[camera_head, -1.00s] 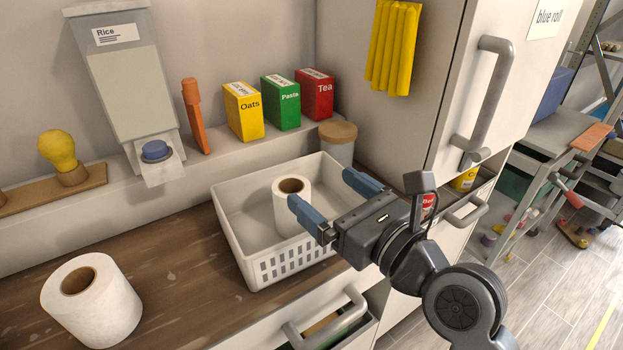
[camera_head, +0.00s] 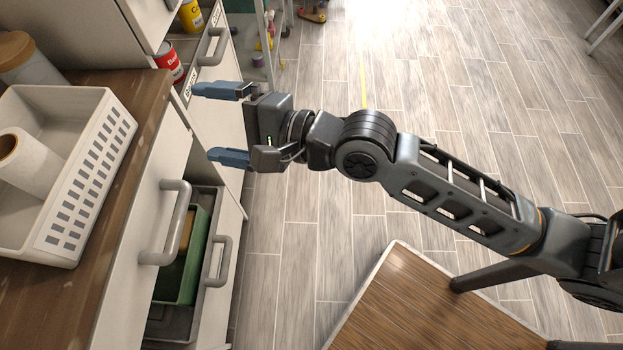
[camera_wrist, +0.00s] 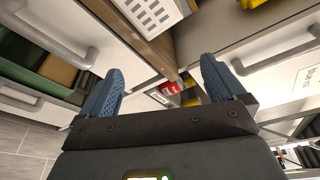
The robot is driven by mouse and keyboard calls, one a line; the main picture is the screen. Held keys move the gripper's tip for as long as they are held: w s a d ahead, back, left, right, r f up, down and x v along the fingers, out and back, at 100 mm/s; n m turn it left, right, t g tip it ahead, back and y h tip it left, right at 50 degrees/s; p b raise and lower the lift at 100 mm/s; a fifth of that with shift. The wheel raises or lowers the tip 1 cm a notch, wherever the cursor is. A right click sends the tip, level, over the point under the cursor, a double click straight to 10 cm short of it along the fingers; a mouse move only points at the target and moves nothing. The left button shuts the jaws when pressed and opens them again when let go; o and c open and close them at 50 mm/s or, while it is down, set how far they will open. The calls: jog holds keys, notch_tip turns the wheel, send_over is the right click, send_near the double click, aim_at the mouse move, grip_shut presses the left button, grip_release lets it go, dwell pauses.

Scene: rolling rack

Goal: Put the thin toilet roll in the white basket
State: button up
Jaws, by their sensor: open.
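The thin toilet roll (camera_head: 30,160) is inside the white basket (camera_head: 88,190), at the left of the head view. The basket stands on the wooden counter. The roll is white with a brown core, and part of it is cut off by the picture's edge. My gripper (camera_head: 215,124) is open and empty, with its two blue fingers apart. It is to the right of the basket, beyond the counter's front edge and clear of the roll. In the wrist view, a corner of the basket (camera_wrist: 152,12) shows at the top, beyond the open fingers.
Below the counter (camera_head: 115,225), a drawer with a grey handle (camera_head: 172,222) faces the floor. A lower drawer is partly open and holds a green box (camera_head: 197,255). A red can (camera_head: 168,62) sits beyond. A wooden-topped table (camera_head: 430,305) stands at lower right. Floor between is clear.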

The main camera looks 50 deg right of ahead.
jog(key=s+d+f+n+h, duration=0.25)
jog(key=s+d+n, duration=0.25)
jog(key=s, duration=0.3)
jog(key=s+r+n+h, duration=0.2)
jog(key=s+n, duration=1.1)
jog(key=s, duration=0.8)
jog(key=shift+a+n+g+h, duration=0.3)
jog(key=shift+a+n+h, duration=0.1)
jog(key=shift+h, duration=0.25)
